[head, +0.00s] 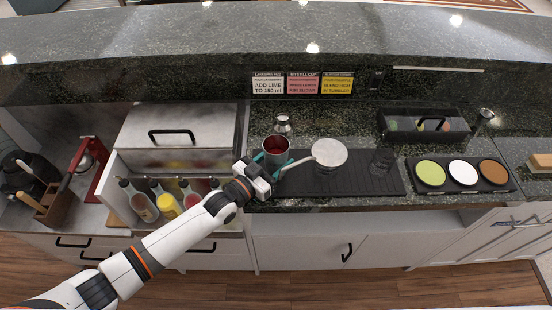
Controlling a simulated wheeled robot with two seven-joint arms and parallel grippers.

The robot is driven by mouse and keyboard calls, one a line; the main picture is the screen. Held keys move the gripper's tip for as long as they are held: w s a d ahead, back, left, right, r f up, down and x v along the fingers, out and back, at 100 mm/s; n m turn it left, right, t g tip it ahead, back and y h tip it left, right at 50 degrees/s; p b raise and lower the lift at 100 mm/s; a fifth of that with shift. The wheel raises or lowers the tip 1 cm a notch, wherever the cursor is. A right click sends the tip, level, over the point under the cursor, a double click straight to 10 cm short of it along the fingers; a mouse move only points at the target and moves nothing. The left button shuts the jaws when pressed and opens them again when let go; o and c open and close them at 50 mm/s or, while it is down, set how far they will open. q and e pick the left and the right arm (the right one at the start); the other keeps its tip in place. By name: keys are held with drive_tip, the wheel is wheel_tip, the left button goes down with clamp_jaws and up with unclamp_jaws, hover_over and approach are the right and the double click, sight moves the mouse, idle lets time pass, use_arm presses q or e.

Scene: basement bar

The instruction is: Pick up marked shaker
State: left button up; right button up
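A metal shaker cup (277,145) with a red inside stands at the left end of the dark bar mat. I cannot make out a mark on it. My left gripper (273,163) reaches in from the front left, its teal fingers at either side of the cup's lower part. The gripper and wrist hide the cup's base, so I cannot tell whether the fingers touch it. My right gripper is out of view.
A round strainer (329,151) sits right of the cup, its handle pointing toward my gripper. A clear glass (381,161) stands farther right on the mat (352,184). A small metal jigger (283,124) is behind the cup. Bottles (166,201) stand left of my wrist.

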use_arm(q)
drive_tip(key=shift+c, duration=0.8)
drive_tip(key=shift+r, duration=0.15)
